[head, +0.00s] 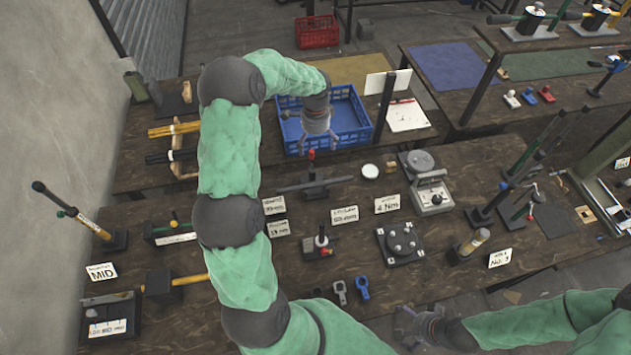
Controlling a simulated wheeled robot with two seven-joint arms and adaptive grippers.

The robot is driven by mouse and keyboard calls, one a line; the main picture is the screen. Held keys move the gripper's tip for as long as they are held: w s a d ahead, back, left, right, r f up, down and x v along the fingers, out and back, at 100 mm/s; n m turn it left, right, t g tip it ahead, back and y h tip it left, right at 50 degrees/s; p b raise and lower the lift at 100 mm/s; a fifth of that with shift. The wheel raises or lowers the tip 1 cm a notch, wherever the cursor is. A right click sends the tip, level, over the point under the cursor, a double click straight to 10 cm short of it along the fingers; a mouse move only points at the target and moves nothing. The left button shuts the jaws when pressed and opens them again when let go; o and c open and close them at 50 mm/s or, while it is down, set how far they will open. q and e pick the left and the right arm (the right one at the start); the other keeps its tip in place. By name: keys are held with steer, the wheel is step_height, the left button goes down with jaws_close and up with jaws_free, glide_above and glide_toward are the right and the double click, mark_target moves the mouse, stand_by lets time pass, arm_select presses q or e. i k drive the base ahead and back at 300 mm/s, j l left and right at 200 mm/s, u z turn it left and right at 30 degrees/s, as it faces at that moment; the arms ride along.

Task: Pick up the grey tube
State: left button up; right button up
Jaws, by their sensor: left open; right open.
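A thin grey tube (288,188) appears to lie level across a dark block with a red-topped post (311,158) in the middle of the bench; at this size I cannot be sure it is a tube. My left gripper (318,143) is open and empty, fingers down, in front of the blue crate (362,128) and above the grey tube in the picture. It is apart from the tube as far as I can see. My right gripper (403,322) is open and empty at the lower right, over the bench's near edge. My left arm hides part of the bench left of the tube.
A rack (180,150) with yellow and dark tubes stands behind my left arm. A yellow tube (190,280) sits in a black block at the left. Label cards, a round-knobbed fixture (400,243) and a grey device (432,195) stand right of the tube.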

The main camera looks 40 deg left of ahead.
mark_target(284, 191)
steer(key=k+l, duration=0.75)
steer(key=l, duration=0.2)
